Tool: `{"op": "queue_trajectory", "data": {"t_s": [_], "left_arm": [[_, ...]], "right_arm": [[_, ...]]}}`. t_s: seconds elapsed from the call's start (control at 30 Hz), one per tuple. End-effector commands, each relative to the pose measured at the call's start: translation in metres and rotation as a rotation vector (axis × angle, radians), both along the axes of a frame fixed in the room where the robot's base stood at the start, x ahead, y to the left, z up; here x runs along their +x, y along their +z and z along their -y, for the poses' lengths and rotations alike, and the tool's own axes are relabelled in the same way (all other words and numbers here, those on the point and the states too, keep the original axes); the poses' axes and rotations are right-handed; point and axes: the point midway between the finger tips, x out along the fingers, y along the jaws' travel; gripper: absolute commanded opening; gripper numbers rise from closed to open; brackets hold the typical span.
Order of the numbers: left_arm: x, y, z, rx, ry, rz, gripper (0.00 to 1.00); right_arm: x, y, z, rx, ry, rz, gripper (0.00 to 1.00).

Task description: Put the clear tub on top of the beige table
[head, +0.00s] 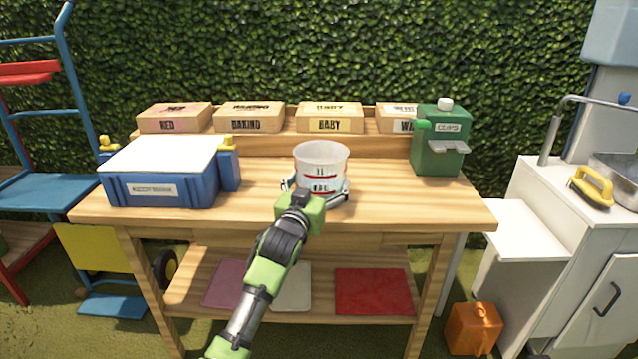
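The clear tub (321,157) is a see-through round container with red and dark markings. It appears upright over the middle of the beige wooden table (390,210). My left gripper (318,190) is at the tub's near side, with fingers spread to its left and right. I cannot tell whether the fingers press on the tub or only stand around it. The gripper hides the tub's lower front, so I cannot tell if its base touches the table. My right gripper is not in view.
A blue box with a white top (160,160) stands on the table's left, and a green dispenser (440,145) at the back right. Several labelled wooden boxes (330,118) line the rear ledge. The table's right front is clear. A white sink unit (570,230) stands right.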

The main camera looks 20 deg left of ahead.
Motion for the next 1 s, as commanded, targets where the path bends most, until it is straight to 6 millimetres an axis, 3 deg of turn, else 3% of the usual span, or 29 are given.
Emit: {"op": "queue_trajectory", "data": {"t_s": [0.1,0.13,0.2,0.57,0.67,1.0], "left_arm": [[0.0,0.003,0.0,0.0,-0.001,0.008,0.43],[0.0,-0.002,0.0,0.0,0.0,0.0,0.87],[0.0,-0.001,0.0,0.0,0.0,0.0,1.0],[-0.004,0.0,0.0,0.0,0.0,-0.001,1.0],[-0.016,0.0,0.0,0.0,0.0,0.0,1.0],[-0.084,0.001,0.002,-0.001,0.0,-0.001,1.0]], "right_arm": [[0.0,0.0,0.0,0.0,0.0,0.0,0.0],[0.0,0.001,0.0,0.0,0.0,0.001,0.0],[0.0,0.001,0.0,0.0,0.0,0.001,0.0],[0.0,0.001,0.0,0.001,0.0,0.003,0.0],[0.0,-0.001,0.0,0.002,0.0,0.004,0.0],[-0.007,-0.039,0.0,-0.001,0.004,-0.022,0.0]]}}
